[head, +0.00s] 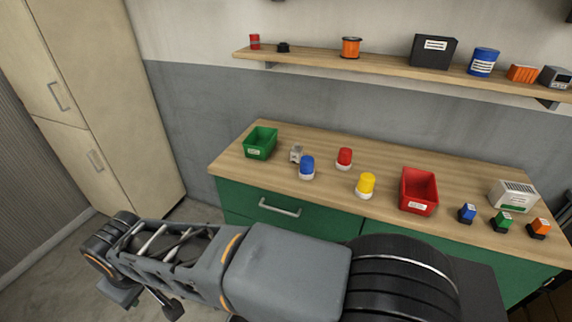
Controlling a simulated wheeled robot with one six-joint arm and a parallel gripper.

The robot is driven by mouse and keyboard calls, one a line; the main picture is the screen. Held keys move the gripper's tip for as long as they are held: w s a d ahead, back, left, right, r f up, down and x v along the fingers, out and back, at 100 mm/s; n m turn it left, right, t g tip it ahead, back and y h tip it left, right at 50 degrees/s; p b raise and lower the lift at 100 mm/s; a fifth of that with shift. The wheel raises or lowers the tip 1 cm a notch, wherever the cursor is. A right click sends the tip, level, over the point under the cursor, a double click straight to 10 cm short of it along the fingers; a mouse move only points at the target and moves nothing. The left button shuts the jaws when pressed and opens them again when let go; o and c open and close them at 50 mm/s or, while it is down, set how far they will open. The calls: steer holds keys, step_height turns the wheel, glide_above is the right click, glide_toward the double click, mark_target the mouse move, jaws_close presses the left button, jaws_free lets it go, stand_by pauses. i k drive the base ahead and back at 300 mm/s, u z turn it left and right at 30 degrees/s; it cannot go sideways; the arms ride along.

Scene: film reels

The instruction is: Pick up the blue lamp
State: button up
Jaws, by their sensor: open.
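The blue lamp (307,165) has a blue domed cap on a white base. It stands upright on the wooden top of the green cabinet (330,150), near the front edge. A small grey metal object (296,153) stands close behind it to the left. A red lamp (344,158) and a yellow lamp (366,185) of the same shape stand to its right. My arm crosses the bottom of the head view, in front of the cabinet and apart from the lamp. My gripper's fingers cannot be made out in this view.
A green bin (261,142) stands left of the lamps and a red bin (419,191) to the right. Blue (467,213), green (502,222) and orange (538,229) small items and a pale box (514,196) stand farther right. A wall shelf (390,66) hangs above.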

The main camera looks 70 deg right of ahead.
mark_target(306, 170)
steer(key=z, duration=0.3)
steer(key=i, duration=0.7)
steer(key=z, duration=1.15)
steer(key=i, duration=0.35)
steer(key=z, duration=0.35)
